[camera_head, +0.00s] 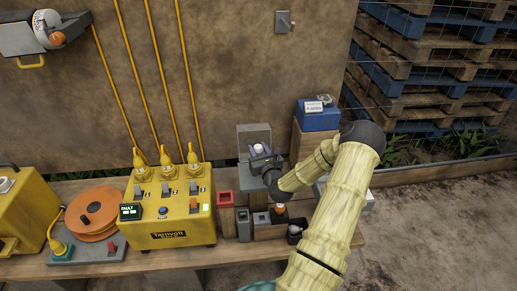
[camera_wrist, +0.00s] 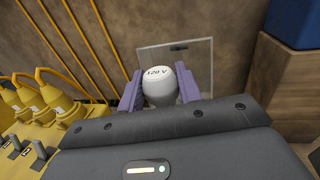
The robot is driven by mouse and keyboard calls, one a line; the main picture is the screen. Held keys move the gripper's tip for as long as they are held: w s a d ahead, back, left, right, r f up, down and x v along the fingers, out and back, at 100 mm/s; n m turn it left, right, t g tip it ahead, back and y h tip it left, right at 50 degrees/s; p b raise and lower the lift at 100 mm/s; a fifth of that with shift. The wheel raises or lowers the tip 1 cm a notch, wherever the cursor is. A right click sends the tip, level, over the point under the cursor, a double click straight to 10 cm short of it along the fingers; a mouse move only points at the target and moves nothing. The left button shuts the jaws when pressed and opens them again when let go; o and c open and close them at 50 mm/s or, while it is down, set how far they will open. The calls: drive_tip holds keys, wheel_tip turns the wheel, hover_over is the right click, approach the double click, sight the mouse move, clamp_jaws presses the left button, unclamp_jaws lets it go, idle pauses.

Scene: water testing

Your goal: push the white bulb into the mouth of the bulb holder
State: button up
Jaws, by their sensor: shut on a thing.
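A white bulb marked "120 V" (camera_wrist: 158,84) stands between the purple fingers of my gripper (camera_wrist: 160,92), which is shut on it. In the head view the bulb (camera_head: 258,148) shows as a small white spot in my gripper (camera_head: 261,152), in front of an upright grey panel (camera_head: 254,131) above the bench. The bulb's lower end is hidden by the gripper body in the wrist view. No bulb holder mouth can be made out; the gripper and arm cover the area below the bulb.
A yellow Tamvolt box (camera_head: 168,212) with plugs and cables stands left on the wooden bench (camera_head: 195,260). Small red (camera_head: 225,198) and dark boxes (camera_head: 243,222) stand below the gripper. A blue box (camera_head: 317,117) on a wooden block (camera_head: 303,145) is close on the right.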

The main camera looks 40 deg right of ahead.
drive_tip(key=shift+w+f+b, duration=0.15)
drive_tip(key=shift+f+b, duration=1.25)
drive_tip(key=shift+f, duration=1)
drive_tip(key=shift+w+p, duration=0.1)
drive_tip(key=shift+p, duration=0.2)
drive_tip(key=shift+s+a, duration=0.15)
drive_tip(key=shift+s, duration=0.1)
drive_tip(key=shift+w+f+b, duration=0.1)
drive_tip(key=shift+f+b, duration=0.2)
drive_tip(key=shift+f, duration=0.35)
drive_tip(key=shift+f, duration=0.2)
drive_tip(key=shift+f+b, duration=0.55)
drive_tip(key=shift+f, duration=0.05)
